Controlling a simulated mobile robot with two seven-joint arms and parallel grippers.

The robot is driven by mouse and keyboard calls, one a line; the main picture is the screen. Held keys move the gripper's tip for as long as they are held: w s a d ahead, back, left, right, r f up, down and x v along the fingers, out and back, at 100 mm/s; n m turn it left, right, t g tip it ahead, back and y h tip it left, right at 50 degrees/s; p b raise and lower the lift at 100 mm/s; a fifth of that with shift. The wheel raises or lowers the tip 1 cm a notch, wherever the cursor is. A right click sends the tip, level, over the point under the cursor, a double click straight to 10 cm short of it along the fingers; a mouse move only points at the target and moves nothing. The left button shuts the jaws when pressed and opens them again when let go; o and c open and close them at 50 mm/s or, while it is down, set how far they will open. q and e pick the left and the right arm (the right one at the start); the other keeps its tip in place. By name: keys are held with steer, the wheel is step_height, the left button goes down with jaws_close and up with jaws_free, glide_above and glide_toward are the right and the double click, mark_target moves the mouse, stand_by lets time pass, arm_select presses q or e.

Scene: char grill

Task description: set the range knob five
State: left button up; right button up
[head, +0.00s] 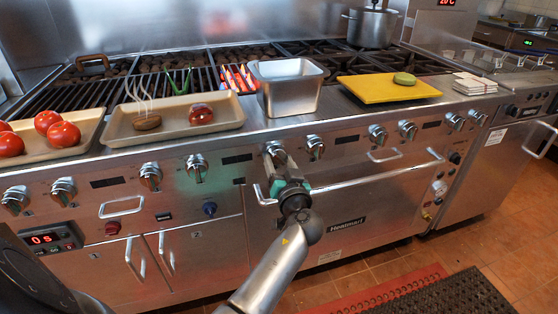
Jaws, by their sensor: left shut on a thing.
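A row of silver range knobs runs along the steel front panel (225,170) of the range. The knob's pointer angle is too small to read. The neighbouring knobs (196,168) and (315,147) stand free on either side. My right gripper is not in view.
An oven handle (350,183) runs close below my left gripper. Above the panel stand a tray (225,124) with food, a steel pan (288,101) and a yellow board (385,91). A pot (370,27) is at the back. Floor mats lie lower right.

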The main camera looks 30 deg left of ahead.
arm_select(q)
steer(key=shift+r+m, duration=0.15)
steer(key=shift+m, duration=1.05)
steer(key=shift+r+m+g+p, duration=0.1)
steer(key=shift+m+g+p, duration=0.3)
steer(key=shift+m+p, duration=1.35)
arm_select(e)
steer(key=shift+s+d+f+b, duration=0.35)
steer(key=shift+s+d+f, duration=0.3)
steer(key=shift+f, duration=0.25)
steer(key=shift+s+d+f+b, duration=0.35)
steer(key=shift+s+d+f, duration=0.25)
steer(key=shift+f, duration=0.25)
arm_select(q)
steer(key=shift+w+m, duration=0.1)
steer(key=shift+m, duration=0.65)
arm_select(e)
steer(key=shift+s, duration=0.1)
arm_select(q)
steer(key=o, duration=1.4)
steer(key=shift+c, duration=0.2)
